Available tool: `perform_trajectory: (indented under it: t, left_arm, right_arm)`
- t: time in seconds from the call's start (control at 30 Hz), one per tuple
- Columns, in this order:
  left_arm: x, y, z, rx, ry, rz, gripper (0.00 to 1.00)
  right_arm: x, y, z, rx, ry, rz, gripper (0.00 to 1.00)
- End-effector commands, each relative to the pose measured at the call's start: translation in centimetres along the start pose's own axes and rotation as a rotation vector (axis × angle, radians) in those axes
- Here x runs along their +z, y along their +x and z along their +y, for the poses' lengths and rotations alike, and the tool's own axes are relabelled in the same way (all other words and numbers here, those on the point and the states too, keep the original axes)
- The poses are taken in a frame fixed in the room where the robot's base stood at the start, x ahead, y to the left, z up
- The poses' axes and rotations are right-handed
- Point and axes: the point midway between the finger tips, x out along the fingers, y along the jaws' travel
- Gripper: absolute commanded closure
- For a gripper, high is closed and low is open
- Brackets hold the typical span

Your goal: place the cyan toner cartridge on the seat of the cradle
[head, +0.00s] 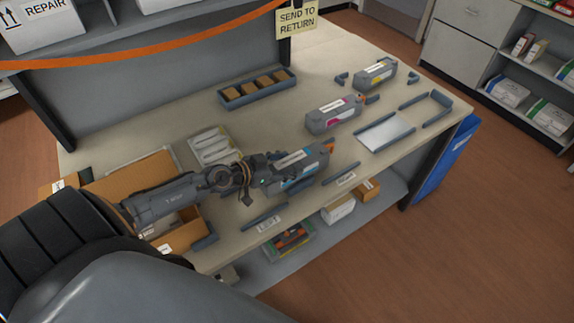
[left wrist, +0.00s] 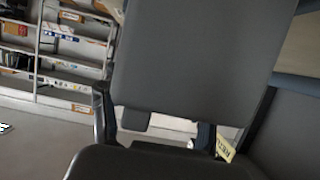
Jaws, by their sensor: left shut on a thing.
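The cyan toner cartridge (head: 312,160) is a grey block with a white label, a cyan patch and an orange end. My left gripper (head: 266,173) is shut on its left part, near the table's front; whether it clears the tabletop is hard to tell. A pale flat plate (head: 385,132) with dark rails beside it lies to the right, empty; it may be the cradle's seat. Large dark grey surfaces fill much of the left wrist view, with a dark finger (left wrist: 103,115) at the left; the grip itself is unclear there. My right gripper is not in view.
A magenta cartridge (head: 333,114) and a yellow cartridge (head: 375,74) stand farther back. A long tray of brown blocks (head: 257,88) lies at the back. An open cardboard box (head: 128,180) sits under my left arm. Low dark rails (head: 341,173) lie near the front edge.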

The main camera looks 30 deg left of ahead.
Motion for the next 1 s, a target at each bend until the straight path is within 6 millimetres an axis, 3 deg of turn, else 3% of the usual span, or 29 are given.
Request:
perform_trajectory:
  t: [0.1, 0.13, 0.23, 0.67, 1.0]
  left_arm:
    - [0.1, 0.1, -0.1, -0.001, -0.001, 0.005, 0.99]
    - [0.3, 0.1, 0.0, 0.0, -0.001, -0.001, 0.37]
    - [0.3, 0.1, 0.0, 0.0, 0.0, -0.001, 0.17]
    - [0.0, -0.2, 0.0, 0.0, 0.001, -0.002, 0.16]
    - [0.2, -5.1, 0.1, 0.002, -0.001, -0.004, 0.16]
  right_arm:
    - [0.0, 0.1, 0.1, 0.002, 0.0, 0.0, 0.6]
    - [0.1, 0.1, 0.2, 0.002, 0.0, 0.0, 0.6]
    - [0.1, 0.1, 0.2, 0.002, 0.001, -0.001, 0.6]
    - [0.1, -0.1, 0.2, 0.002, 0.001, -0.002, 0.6]
    - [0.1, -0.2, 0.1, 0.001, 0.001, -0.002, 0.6]
